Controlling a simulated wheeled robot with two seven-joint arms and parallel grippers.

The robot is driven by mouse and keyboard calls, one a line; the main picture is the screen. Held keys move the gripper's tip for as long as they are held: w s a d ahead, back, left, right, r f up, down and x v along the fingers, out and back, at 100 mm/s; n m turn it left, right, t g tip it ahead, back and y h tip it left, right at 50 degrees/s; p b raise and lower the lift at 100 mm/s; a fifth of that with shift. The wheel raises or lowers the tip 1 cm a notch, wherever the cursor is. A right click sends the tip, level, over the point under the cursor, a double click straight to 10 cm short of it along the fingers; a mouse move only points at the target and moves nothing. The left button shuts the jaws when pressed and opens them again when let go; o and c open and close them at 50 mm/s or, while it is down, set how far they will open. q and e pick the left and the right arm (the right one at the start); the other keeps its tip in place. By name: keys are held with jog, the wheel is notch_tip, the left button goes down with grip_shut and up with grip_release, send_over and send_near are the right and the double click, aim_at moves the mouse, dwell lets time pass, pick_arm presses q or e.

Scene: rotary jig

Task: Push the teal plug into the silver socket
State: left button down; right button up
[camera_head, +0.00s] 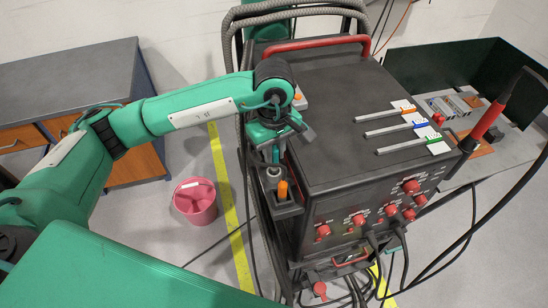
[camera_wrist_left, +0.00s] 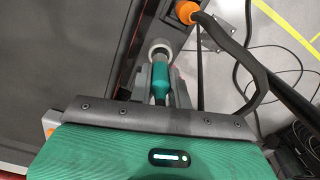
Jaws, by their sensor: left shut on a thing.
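My left gripper (camera_head: 275,146) is at the left side of the black machine, with its jaws pointing down. In the left wrist view my left gripper (camera_wrist_left: 160,84) is shut on the teal plug (camera_wrist_left: 161,80). The teal plug also shows as a small strip in the head view (camera_head: 276,154). The silver socket (camera_wrist_left: 158,50) is a pale round ring right at the plug's grey tip; it also shows below the gripper in the head view (camera_head: 274,171). I cannot tell whether the tip is inside the socket or just before it. My right gripper is not in view.
An orange-handled thing (camera_head: 283,189) stands in a black holder beside the socket; its black cable runs close by in the wrist view. The black machine (camera_head: 345,100) carries several silver strips on top. A pink bucket (camera_head: 196,202) stands on the floor left of it.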

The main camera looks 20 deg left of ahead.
aim_at(274, 163)
pick_arm(q)
notch_tip(274, 163, down, 4)
jog(key=shift+r+p, duration=0.1)
jog(key=shift+p, duration=0.45)
jog(key=shift+f+b, duration=0.2)
jog(key=shift+b, duration=0.1)
jog(key=c, duration=1.3)
grip_release()
jog(key=shift+r, duration=0.1)
